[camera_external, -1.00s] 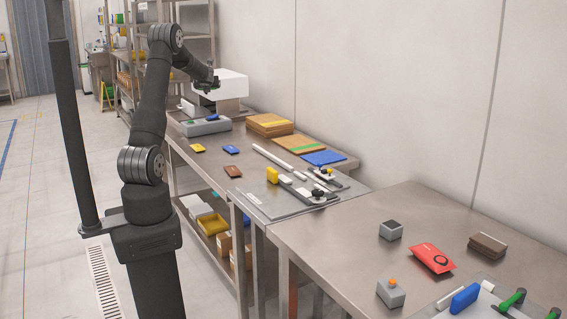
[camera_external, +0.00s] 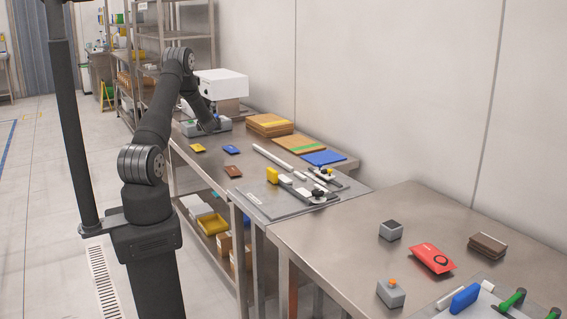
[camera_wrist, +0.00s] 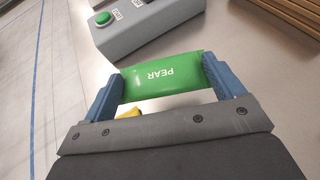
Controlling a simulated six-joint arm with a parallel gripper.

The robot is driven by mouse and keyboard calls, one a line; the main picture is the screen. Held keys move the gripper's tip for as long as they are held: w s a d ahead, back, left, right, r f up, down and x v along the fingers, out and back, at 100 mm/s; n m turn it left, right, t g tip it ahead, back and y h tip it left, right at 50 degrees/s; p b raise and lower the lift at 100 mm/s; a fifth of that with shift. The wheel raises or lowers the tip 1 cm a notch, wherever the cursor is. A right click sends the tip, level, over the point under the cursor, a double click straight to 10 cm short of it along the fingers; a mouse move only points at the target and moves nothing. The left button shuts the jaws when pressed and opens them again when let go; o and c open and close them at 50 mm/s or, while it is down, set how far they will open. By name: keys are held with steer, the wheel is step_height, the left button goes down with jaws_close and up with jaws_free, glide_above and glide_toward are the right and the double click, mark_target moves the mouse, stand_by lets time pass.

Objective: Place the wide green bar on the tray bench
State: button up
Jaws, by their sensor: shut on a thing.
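The green bar (camera_wrist: 162,75), a pillow-shaped packet marked PEAR, is held crosswise between the blue fingers of my gripper (camera_wrist: 163,88) in the wrist view. The lettering appears upside down. In the external view my gripper (camera_external: 212,126) points down over the far steel bench (camera_external: 205,172), next to a grey control box. The bar is hidden there by my arm. I cannot tell from the picture whether the bar touches the bench. A nearer steel bench (camera_external: 340,245) stands at lower right.
The grey box (camera_wrist: 150,28) with a green button lies just beyond the bar. Brown stacked boards (camera_external: 270,125) are to the right. Yellow (camera_external: 198,148), blue (camera_external: 231,150) and brown (camera_external: 233,171) packets lie along the bench's front. A red packet (camera_external: 432,258) is on the nearer bench.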

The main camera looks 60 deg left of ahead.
mark_target(210, 144)
steer(key=shift+f, duration=3.05)
steer(key=shift+f, duration=0.4)
steer(key=shift+s+f, duration=0.1)
steer(key=shift+f, duration=0.35)
steer(key=shift+s+d+f, duration=0.1)
steer(key=shift+d+f, duration=0.1)
steer(key=shift+f, duration=0.3)
steer(key=o, duration=0.9)
steer(key=shift+s, duration=0.1)
steer(key=shift+w+r+v, duration=0.1)
steer(key=shift+r+v, duration=0.15)
steer(key=shift+v, duration=1.05)
steer(key=shift+w+r+v, duration=0.1)
steer(key=shift+r+v, duration=0.1)
steer(key=shift+v, duration=1.15)
steer(key=shift+w+r+v, duration=0.1)
steer(key=shift+r+v, duration=0.15)
steer(key=shift+v, duration=1.05)
